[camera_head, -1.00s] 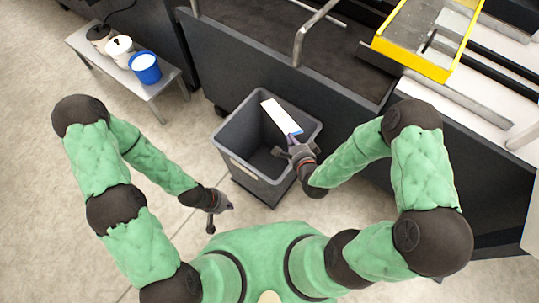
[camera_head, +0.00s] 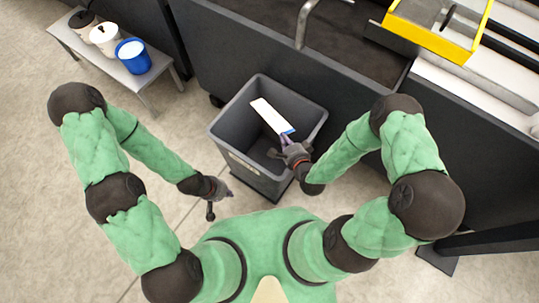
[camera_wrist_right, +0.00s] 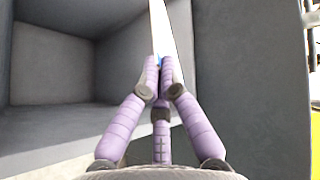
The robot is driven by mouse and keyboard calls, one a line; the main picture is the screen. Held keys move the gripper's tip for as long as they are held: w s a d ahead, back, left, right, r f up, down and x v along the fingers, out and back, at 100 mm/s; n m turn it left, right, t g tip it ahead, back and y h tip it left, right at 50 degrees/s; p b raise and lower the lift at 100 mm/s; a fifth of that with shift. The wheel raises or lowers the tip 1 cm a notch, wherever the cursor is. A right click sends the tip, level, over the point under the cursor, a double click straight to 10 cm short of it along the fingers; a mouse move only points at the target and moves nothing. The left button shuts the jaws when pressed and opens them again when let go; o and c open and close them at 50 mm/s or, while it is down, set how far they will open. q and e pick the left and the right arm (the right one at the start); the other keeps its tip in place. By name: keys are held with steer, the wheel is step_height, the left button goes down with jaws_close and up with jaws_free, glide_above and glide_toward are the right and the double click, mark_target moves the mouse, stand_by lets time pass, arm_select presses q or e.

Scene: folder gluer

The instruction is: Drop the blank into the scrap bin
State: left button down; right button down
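The blank (camera_head: 270,114) is a flat white piece with a blue end. My right gripper (camera_head: 287,138) is shut on its blue end and holds it over the opening of the grey scrap bin (camera_head: 239,168). The right wrist view shows the purple fingers (camera_wrist_right: 162,70) together on the blank (camera_wrist_right: 158,28), its far end out of frame, with the bin's inner walls (camera_wrist_right: 50,66) around and below. My left gripper (camera_head: 220,200) is empty in front of the bin at the left; its fingers look spread, but they are small.
A grey bench (camera_head: 157,60) with a blue bucket (camera_head: 133,55) and two pots stands at the upper left. The dark machine (camera_head: 260,35) with a yellow-edged tray (camera_head: 430,38) runs behind the bin. Floor left of the bin is clear.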

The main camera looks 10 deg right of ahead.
arm_select(q)
steer(key=shift+f+b, duration=0.3)
steer(key=shift+f, duration=0.3)
arm_select(e)
steer(key=shift+f, duration=0.65)
steer(key=c, duration=1.4)
jaws_free()
steer(key=shift+o, duration=0.2)
steer(key=shift+s+r, duration=0.1)
steer(key=v, duration=1.1)
steer(key=shift+s+r, duration=0.15)
steer(key=shift+s, duration=0.2)
arm_select(q)
steer(key=shift+a, duration=0.1)
